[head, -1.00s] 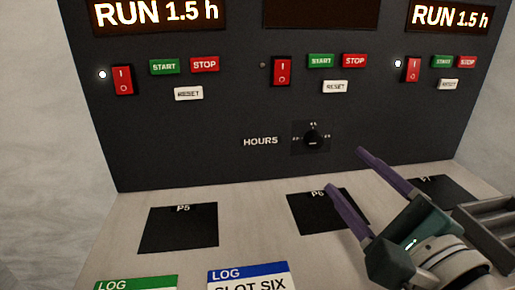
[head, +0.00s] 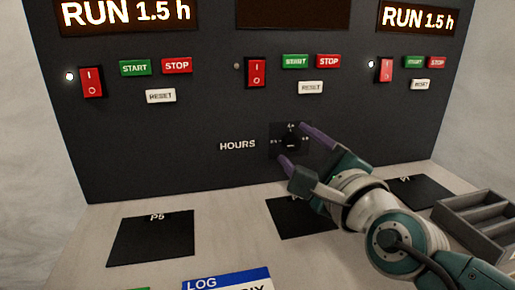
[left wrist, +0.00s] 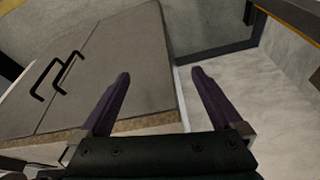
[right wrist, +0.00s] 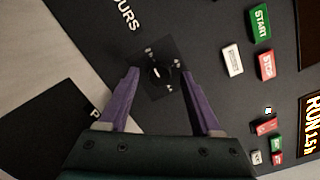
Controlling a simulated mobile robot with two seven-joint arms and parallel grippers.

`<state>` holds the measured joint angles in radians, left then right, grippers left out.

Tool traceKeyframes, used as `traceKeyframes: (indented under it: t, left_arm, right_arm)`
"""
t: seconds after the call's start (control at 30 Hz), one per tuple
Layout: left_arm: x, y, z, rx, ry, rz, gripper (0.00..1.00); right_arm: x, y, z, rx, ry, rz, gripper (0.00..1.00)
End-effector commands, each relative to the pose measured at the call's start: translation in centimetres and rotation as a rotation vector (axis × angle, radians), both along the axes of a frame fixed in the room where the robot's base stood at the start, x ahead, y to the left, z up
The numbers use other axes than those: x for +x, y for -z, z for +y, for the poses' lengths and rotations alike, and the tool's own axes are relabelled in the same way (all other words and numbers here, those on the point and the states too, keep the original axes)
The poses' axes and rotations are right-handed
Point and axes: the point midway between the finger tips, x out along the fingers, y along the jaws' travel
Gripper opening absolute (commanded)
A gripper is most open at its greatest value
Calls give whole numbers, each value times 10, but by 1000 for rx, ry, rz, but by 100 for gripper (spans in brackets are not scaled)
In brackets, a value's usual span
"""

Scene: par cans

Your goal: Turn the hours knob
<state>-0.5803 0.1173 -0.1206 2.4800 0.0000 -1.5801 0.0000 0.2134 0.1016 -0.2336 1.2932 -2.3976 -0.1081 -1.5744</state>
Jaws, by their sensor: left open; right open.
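The hours knob (head: 290,142) is a small black dial on a dark square plate, to the right of the word HOURS on the dark panel. It also shows in the right wrist view (right wrist: 160,75), ahead of and between the fingertips. My right gripper (head: 292,145) is open, its purple fingers on either side of the knob in the head view; I cannot tell whether they touch it. In the right wrist view (right wrist: 160,72) both fingers stand apart with nothing between the pads. My left gripper (left wrist: 158,75) is open and empty, seen only in the left wrist view.
Red switches (head: 256,73), green START buttons (head: 295,61) and red STOP buttons (head: 328,61) sit above the knob. Black pad P5 (head: 150,238) lies on the pale counter. A grey tray (head: 478,215) stands at right. A cabinet (left wrist: 110,65) with black handles shows in the left wrist view.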

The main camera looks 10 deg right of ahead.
Motion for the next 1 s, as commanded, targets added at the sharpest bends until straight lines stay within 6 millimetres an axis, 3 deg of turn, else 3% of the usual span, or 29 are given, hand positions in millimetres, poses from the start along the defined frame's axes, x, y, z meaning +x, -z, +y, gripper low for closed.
traceKeyframes:
  t: [0.07, 0.63, 1.0]
  left_arm:
    - [0, 0, 1, 4, 2, -1, 100]
    - [0, 0, 2, 8, 4, 0, 100]
    - [0, 1, 0, 1, -1, 0, 100]
  right_arm:
    - [0, 0, 0, 0, 0, 0, 66]
    - [-1, 0, 0, 0, 0, 0, 2]
    - [-1, 0, 0, 9, 0, 0, 0]
